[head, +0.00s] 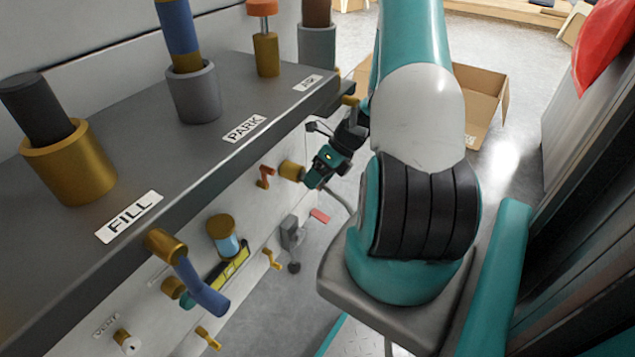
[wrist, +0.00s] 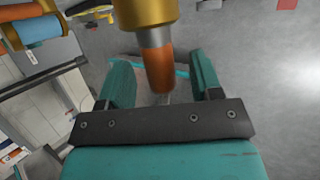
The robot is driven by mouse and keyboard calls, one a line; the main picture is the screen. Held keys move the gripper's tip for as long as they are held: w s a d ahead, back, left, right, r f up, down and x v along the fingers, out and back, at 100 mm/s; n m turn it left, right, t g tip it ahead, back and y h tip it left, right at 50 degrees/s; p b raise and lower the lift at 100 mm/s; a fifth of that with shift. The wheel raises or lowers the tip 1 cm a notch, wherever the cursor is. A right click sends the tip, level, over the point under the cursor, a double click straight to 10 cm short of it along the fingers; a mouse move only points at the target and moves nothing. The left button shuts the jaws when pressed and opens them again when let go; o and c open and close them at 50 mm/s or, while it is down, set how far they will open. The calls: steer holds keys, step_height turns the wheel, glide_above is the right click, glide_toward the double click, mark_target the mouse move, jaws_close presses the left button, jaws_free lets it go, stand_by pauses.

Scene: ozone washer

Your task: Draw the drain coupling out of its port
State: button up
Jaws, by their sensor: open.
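In the wrist view a brass collar (wrist: 146,12) comes in from the top edge, with a short grey neck and a copper-coloured cylinder (wrist: 158,68) below it. This looks like the drain coupling at its port, but no drain label is readable. My gripper (wrist: 161,80) is open, with one teal finger on each side of the copper cylinder and a gap on both sides. In the head view my gripper (head: 324,164) is beside a brass cylinder (head: 291,171) on the machine's front panel. The copper part cannot be made out there.
The dark shelf (head: 215,150) carries upright couplings in sockets, with FILL (head: 128,216) and PARK (head: 244,128) labels. A cardboard box (head: 486,105) stands on the floor behind.

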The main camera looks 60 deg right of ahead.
steer(key=shift+a+f, duration=0.1)
steer(key=shift+f, duration=0.05)
steer(key=c, duration=1)
steer(key=shift+s+d+f+p, duration=0.2)
steer(key=shift+s+p, duration=0.6)
steer(key=shift+s, duration=1.45)
steer(key=shift+s+d+f+p, duration=0.15)
steer(key=shift+s+p, duration=0.65)
steer(key=shift+s, duration=1.4)
steer(key=shift+c, duration=0.2)
steer(key=shift+a, duration=0.1)
jaws_close()
